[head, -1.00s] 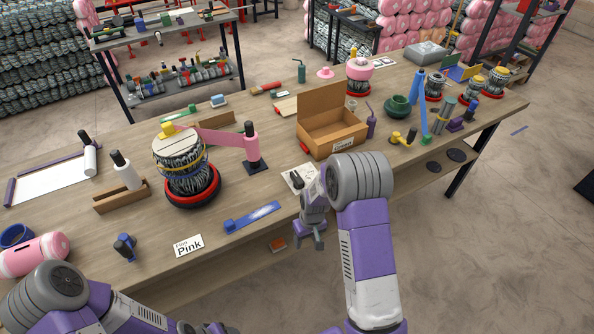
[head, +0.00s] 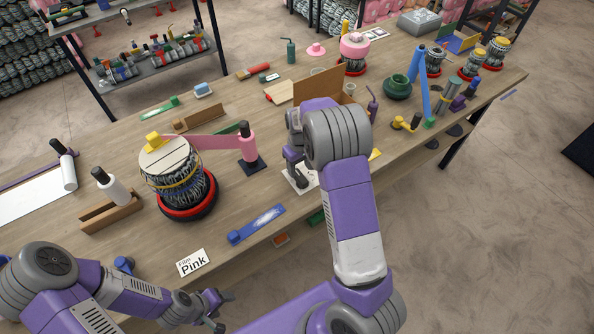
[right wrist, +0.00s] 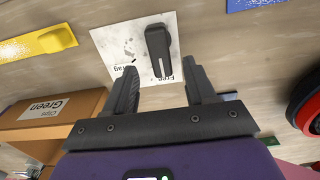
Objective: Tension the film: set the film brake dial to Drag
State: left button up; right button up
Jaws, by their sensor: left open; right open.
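The film brake dial is a dark knob (right wrist: 158,48) on a white plate (right wrist: 130,32) in the right wrist view. The knob's lower end lies by the word Free; the Drag label is at the left, partly covered by a finger. My right gripper (right wrist: 160,76) is open, its two fingers pointing at the plate, with the knob just ahead between their tips. In the head view the plate (head: 313,178) is partly hidden by my right arm. Pink film (head: 215,141) runs from a roll on a post (head: 248,143) to a strapped bundle (head: 178,178). My left gripper (head: 222,309) is open near the front edge.
A cardboard box (head: 320,85) stands behind my right arm. A blue strip tool (head: 256,224) and a Film Pink card (head: 193,262) lie near the front edge. A yellow part (right wrist: 38,45) is beside the plate in the right wrist view.

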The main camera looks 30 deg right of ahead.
aim_at(300, 176)
notch_tip(300, 176, down, 5)
jog(key=shift+s+f, duration=0.1)
jog(key=shift+s, duration=0.05)
jog(key=c, duration=1)
